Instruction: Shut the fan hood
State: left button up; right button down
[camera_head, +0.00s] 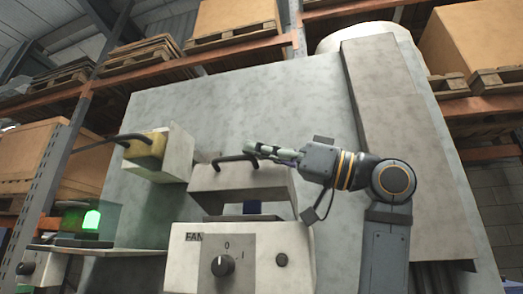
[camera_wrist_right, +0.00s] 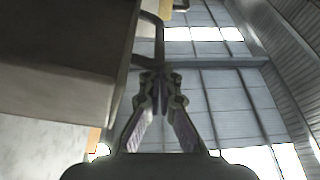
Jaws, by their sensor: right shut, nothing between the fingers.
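The fan box (camera_head: 240,262) is a pale panel marked FAN, with a black knob and a round button on its front. The fan hood (camera_head: 240,187), a pale box-shaped cover, stands raised above it, with a gap between them. A black bar handle (camera_head: 236,159) sits on top of the hood. My right gripper (camera_head: 262,149) is shut and empty at the right end of the handle; whether it touches is unclear. In the right wrist view the closed fingers (camera_wrist_right: 160,80) are just below the handle (camera_wrist_right: 149,45), with the hood (camera_wrist_right: 60,55) at left. My left gripper is out of view.
Another pale and yellow box (camera_head: 160,155) with a black handle is up at the left. A green lit lamp (camera_head: 91,221) stands on a shelf at the far left. A large grey panel (camera_head: 300,110) rises behind, with warehouse racks beyond.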

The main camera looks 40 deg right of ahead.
aim_at(258, 170)
jog(key=shift+s+a+f+b, duration=0.15)
jog(key=shift+f+b, duration=0.5)
jog(key=shift+f, duration=0.4)
jog(key=shift+s+a+f+b, duration=0.1)
jog(key=shift+f+b, duration=0.5)
jog(key=shift+f, duration=0.4)
